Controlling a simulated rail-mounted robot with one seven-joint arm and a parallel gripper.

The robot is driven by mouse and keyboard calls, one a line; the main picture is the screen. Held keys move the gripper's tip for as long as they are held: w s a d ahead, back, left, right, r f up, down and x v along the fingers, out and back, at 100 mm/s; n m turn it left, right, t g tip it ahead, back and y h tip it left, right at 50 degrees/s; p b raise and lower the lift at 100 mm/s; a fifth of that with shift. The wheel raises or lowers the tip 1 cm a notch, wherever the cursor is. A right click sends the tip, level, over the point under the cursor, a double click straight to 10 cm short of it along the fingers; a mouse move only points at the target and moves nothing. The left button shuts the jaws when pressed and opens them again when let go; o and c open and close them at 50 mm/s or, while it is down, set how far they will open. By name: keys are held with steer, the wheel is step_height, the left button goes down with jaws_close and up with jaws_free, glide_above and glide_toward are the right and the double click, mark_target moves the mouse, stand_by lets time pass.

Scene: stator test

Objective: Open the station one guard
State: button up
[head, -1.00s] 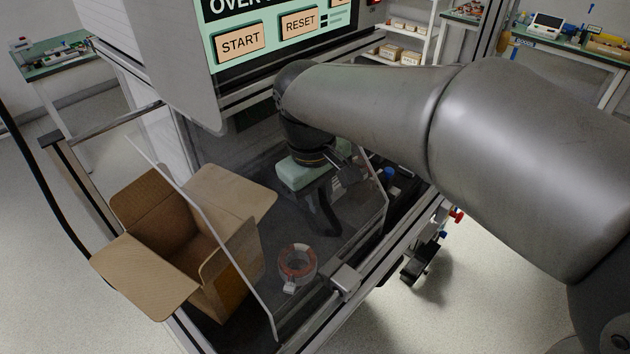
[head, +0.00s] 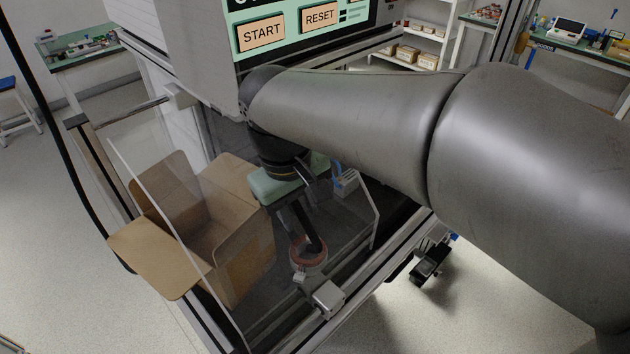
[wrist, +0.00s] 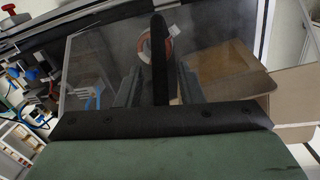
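The station one guard (head: 150,195) is a clear panel with a pale edge, seen at a slant across the station front. In the wrist view the guard (wrist: 220,30) spans most of the picture. A black bar handle (head: 309,232) stands out from it; the handle (wrist: 160,55) also shows between the fingers in the wrist view. My gripper (wrist: 160,88) is open, its two grey fingers on either side of the handle with gaps visible. In the head view my gripper (head: 305,182) is partly hidden by my arm. Contact with the handle cannot be told.
An open cardboard box (head: 245,265) stands at the left, seen partly through the guard. A wound ring (head: 309,252) lies behind the panel. A grey block (head: 328,298) sits at the front rail. A touch screen (head: 290,30) overhangs the station.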

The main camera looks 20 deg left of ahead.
step_height(320, 180, up, 17)
steer(key=s+a, duration=0.1)
steer(key=shift+s+r+p, duration=0.15)
steer(key=shift+s+p, duration=0.25)
steer(key=shift+a, duration=0.1)
stand_by(0.5)
steer(key=w+d+f+m, duration=0.2)
steer(key=d+f+m, duration=0.1)
steer(key=d+f, duration=0.55)
steer(key=w+d+f+m, duration=0.25)
steer(key=d+f, duration=0.35)
steer(key=d, duration=0.5)
steer(key=s+d+f+m, duration=0.5)
steer(key=s+d+f, duration=0.3)
steer(key=d+f, duration=0.3)
steer(key=shift+s+d+f+g+y, duration=0.2)
steer(key=shift+d+f+g+y, duration=0.2)
steer(key=shift+f, duration=0.25)
